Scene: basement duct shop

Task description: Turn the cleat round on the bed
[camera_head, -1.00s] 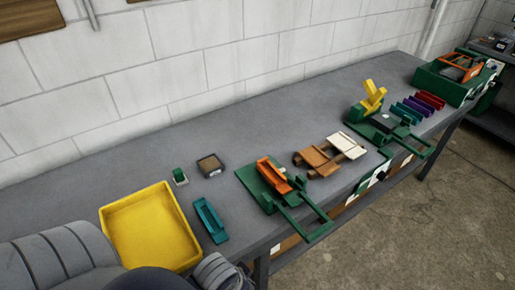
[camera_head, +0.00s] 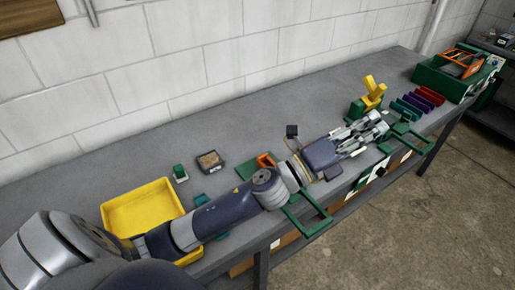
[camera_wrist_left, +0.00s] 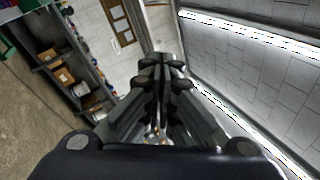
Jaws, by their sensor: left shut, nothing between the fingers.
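An orange channel-shaped piece (camera_head: 265,160), possibly the cleat, sits on the left green fixture (camera_head: 244,171). My left arm crosses in front and hides most of both. My left gripper (camera_head: 375,124) is at the right green fixture (camera_head: 412,142), in front of its yellow lever (camera_head: 373,88), and covers much of that fixture's bed. Its fingers are shut and empty; they also show in the left wrist view (camera_wrist_left: 160,85), pointing away toward a wall and shelving. I cannot tell whether the gripper touches the fixture. My right gripper is out of view.
A yellow tray (camera_head: 112,213), a mostly hidden teal piece (camera_head: 200,199), a small open box (camera_head: 210,160) and a small green block (camera_head: 179,172) are at the left. Several coloured strips (camera_head: 420,102) and a green toolbox (camera_head: 445,84) are at the right. The bench's rear is clear.

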